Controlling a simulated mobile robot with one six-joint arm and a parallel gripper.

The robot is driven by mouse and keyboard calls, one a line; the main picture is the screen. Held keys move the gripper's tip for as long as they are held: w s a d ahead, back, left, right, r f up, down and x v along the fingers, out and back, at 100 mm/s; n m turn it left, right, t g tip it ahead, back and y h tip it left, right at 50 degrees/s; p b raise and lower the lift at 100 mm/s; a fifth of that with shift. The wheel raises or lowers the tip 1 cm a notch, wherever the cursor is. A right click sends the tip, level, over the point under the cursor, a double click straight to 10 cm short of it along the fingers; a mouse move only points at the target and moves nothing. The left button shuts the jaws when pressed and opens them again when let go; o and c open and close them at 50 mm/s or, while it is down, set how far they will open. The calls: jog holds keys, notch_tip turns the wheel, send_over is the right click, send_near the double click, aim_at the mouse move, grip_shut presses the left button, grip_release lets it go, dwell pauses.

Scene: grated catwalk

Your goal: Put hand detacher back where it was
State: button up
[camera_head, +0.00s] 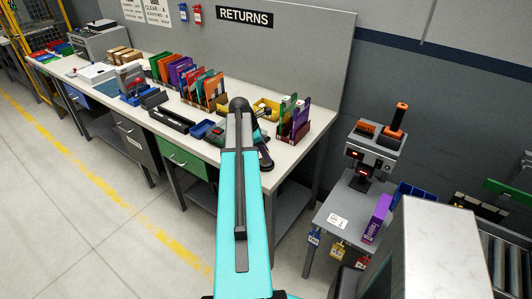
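My teal arm reaches up the middle of the picture over the front edge of the white workbench (215,148). The end of my arm is by dark parts at the bench's right end; my gripper's fingertips are hidden or too small to make out. I cannot tell whether it holds anything. No object can be surely identified as the hand detacher. A grey dock (371,154) with red lights stands on a small grey side table (335,219) at right. An upright orange and black handheld tool (396,122) stands in its top, beside another orange part (367,127).
The bench carries coloured folders in racks (211,88), yellow bins (265,107), a blue tray (202,129) and a black tray (172,119). A purple box (377,218) stands on the side table. A pale block (440,245) fills the lower right. The floor at left is clear.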

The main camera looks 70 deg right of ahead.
jog(key=shift+o, duration=0.3)
jog(key=shift+r, duration=0.2)
jog(key=b+v, duration=0.3)
jog(key=v, duration=0.9)
jog(key=shift+a+f, duration=0.1)
jog(key=shift+f, duration=0.05)
dwell(0.7)
